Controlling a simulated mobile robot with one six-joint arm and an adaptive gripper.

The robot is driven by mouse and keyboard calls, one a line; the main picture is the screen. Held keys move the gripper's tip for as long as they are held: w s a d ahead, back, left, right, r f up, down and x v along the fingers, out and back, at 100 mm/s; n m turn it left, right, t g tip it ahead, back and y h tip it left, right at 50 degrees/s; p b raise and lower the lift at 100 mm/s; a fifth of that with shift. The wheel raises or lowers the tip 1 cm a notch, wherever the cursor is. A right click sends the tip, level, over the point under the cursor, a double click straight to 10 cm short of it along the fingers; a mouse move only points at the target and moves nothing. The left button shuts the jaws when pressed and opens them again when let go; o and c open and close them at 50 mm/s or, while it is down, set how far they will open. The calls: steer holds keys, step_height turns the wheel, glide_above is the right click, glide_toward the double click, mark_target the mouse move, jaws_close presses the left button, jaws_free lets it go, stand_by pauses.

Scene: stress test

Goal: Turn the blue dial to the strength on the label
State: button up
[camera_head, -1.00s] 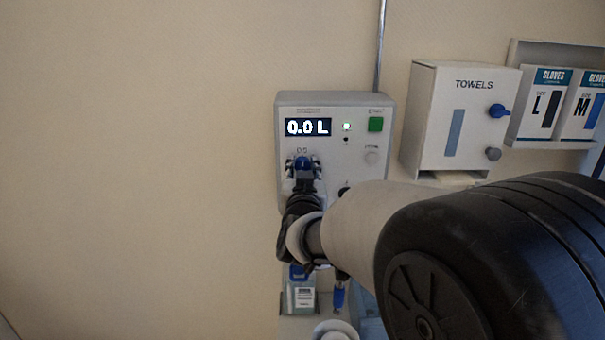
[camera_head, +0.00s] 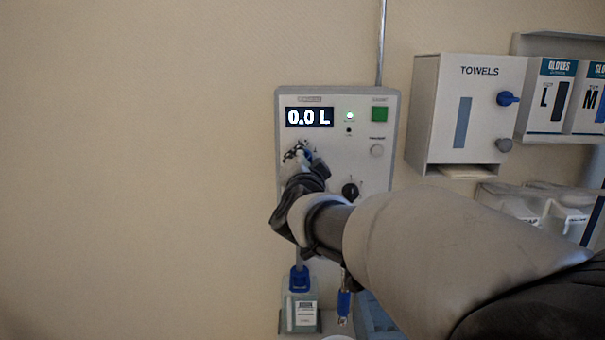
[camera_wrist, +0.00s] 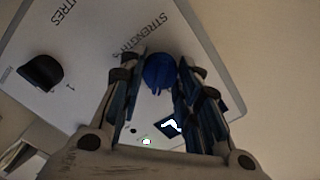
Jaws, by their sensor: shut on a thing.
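The blue dial (camera_wrist: 160,72) sits on the front of a grey wall unit (camera_head: 385,150), under its display (camera_head: 309,117), which reads 0.0 L. In the wrist view the dial is between the two fingers of my gripper (camera_wrist: 160,80), near their tips, and the word STRENGTH is printed beside it. My gripper (camera_head: 300,153) is shut on the dial and hides most of it in the head view. A bottle (camera_head: 301,312) with a blue cap and a white label stands below the unit. The label's print is too small to read.
A black knob (camera_head: 350,191) and a green button (camera_head: 380,114) are on the unit, close to my gripper. A towel dispenser (camera_head: 440,120) and glove boxes (camera_head: 548,100) are on the wall at right. The wall at left is bare.

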steer(key=shift+m+b, duration=0.55)
steer(key=shift+m, duration=0.25)
steer(key=o, duration=1.1)
steer(key=shift+s, duration=0.15)
steer(key=s, duration=1.1)
steer(key=shift+s, duration=0.4)
